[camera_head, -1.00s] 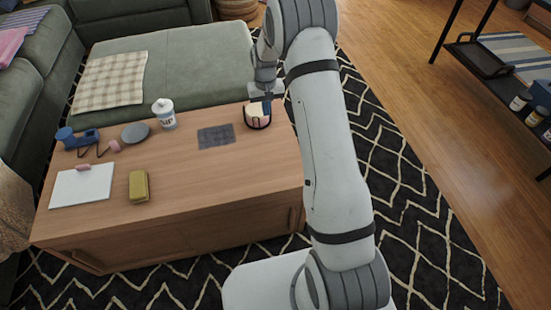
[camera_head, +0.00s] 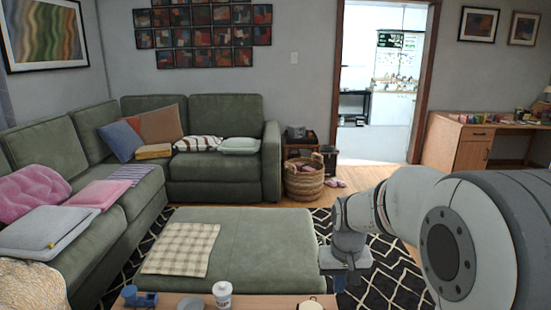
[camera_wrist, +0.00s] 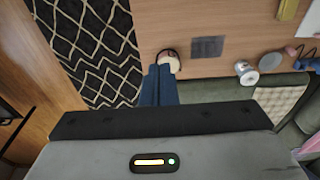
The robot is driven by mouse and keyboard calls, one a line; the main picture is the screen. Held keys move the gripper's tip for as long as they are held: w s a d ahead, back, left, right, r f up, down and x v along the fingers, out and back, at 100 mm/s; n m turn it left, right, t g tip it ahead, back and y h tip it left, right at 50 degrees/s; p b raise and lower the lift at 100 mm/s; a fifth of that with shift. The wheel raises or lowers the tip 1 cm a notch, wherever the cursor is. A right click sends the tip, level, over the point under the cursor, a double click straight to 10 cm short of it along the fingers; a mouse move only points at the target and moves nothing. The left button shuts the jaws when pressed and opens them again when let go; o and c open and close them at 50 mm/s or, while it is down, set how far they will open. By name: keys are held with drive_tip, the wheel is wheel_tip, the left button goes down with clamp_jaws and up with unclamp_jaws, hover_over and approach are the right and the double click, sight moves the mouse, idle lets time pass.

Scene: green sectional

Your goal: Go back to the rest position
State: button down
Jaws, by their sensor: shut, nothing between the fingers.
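My arm is raised at the right of the head view, and my gripper (camera_head: 346,280) hangs from it, near the back right corner of the coffee table. In the wrist view my gripper (camera_wrist: 158,72) has its two blue fingers side by side, shut and empty. A round container with a dark rim (camera_wrist: 171,60) shows just beyond the fingertips in the picture. It sits on the wooden coffee table (camera_wrist: 165,25), and I cannot tell the gap to the fingers. In the head view only the table's back edge (camera_head: 185,300) shows.
A wicker basket (camera_head: 304,178) stands farther back. Patterned rug (camera_wrist: 95,45) lies beside the table.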

drive_tip(key=s+r+p, duration=0.4)
drive_tip(key=s+r, duration=0.3)
drive_tip(key=s, duration=0.2)
drive_tip(key=s+r+t+p, duration=0.1)
drive_tip(key=s+r+p, duration=0.4)
drive_tip(key=s, duration=0.5)
drive_tip(key=shift+w+v, duration=0.25)
drive_tip(key=shift+v, duration=0.85)
